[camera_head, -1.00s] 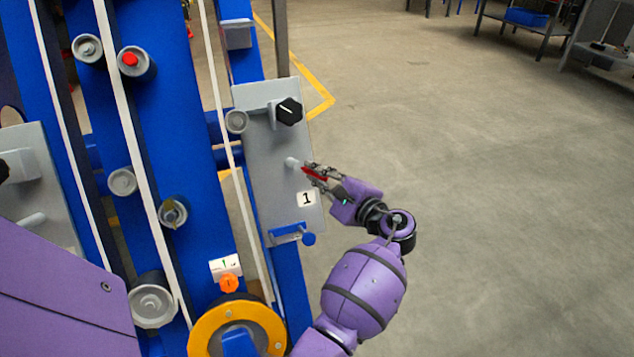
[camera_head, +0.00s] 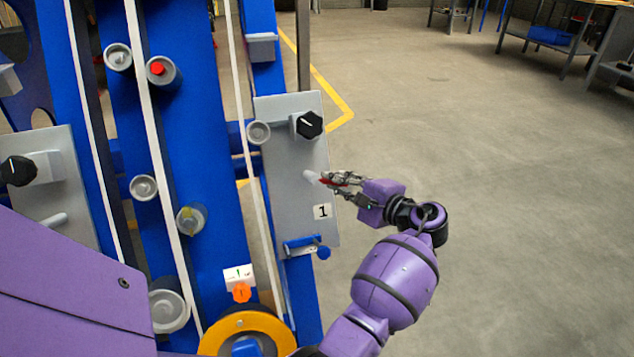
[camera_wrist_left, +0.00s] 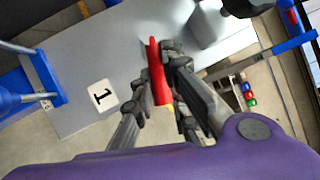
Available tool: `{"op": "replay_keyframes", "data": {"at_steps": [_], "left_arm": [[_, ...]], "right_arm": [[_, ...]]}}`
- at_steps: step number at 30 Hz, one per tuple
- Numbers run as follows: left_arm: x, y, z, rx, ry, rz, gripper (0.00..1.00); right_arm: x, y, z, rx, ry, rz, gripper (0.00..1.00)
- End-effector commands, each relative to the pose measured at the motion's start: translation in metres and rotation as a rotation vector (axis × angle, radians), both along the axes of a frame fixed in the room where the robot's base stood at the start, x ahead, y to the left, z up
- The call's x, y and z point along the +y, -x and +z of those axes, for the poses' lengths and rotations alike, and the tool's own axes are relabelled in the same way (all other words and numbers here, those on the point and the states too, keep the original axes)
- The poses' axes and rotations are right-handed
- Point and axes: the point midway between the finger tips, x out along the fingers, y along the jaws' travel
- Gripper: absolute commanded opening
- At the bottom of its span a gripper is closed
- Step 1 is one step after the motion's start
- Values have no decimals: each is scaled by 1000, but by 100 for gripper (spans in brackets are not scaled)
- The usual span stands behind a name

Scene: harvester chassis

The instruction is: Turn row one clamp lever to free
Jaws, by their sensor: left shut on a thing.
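The clamp lever (camera_head: 326,182) has a red handle and a pale hub, on a grey panel (camera_head: 283,160) marked with a "1" label (camera_head: 322,211). My left gripper (camera_head: 338,180) is shut on the red handle, at the panel's right edge. In the left wrist view, the red lever (camera_wrist_left: 157,72) stands between the fingers of the left gripper (camera_wrist_left: 153,85), with a small yellow part at its lower end. The fingers partly cover the handle in the head view. My right gripper is not in view.
A black knob (camera_head: 309,124) sits above the lever on the same panel. A blue-handled latch (camera_head: 304,247) is below. Blue frame beams, rollers and an orange-yellow wheel (camera_head: 245,332) stand to the left. The floor (camera_head: 500,200) to the right is open, with shelves far back.

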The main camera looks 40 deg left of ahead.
Motion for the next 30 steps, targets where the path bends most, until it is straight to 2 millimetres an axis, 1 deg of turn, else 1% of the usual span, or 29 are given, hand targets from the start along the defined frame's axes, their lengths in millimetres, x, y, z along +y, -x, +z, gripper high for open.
{"op": "replay_keyframes", "data": {"at_steps": [1,2,3,7,8,16,20,23,30], "left_arm": [[-1,3,-5,6,10,8,0],[-1,3,-5,6,10,8,0],[-1,3,-5,6,10,8,14],[0,2,-5,5,7,6,31],[0,2,-4,5,7,6,32],[-1,1,-1,2,3,3,32],[-9,1,0,2,4,0,32],[-24,3,2,2,4,-1,32],[-75,11,11,3,5,0,32]], "right_arm": [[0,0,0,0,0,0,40],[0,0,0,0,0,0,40],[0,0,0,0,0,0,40],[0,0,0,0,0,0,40],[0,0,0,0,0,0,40],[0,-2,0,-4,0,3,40],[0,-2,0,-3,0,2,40],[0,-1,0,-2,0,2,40],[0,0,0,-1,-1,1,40]]}}
